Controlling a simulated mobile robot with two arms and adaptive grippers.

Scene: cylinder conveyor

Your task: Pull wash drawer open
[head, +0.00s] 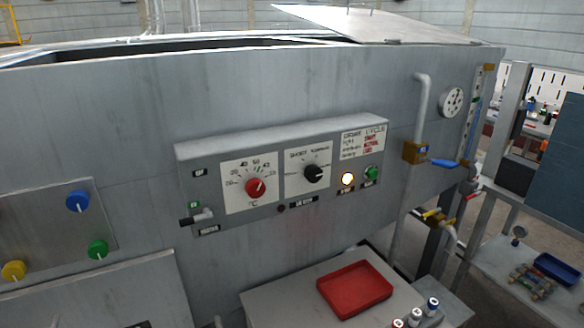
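No drawer can be clearly made out as the wash drawer in the head view. A large grey metal machine wall (90,130) fills most of the view. A sloping grey panel (110,295) juts out at the lower left, and its lower part is cut off by the frame edge. I cannot tell whether it belongs to a drawer. Neither my left nor my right gripper shows.
A control box (285,175) with a red knob (255,187) and a black knob (313,173) projects from the wall. Below it, a red tray (355,287) sits on a grey bench top (280,305) near several small bottles. Pipes and a blue-handled valve (445,163) stand right.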

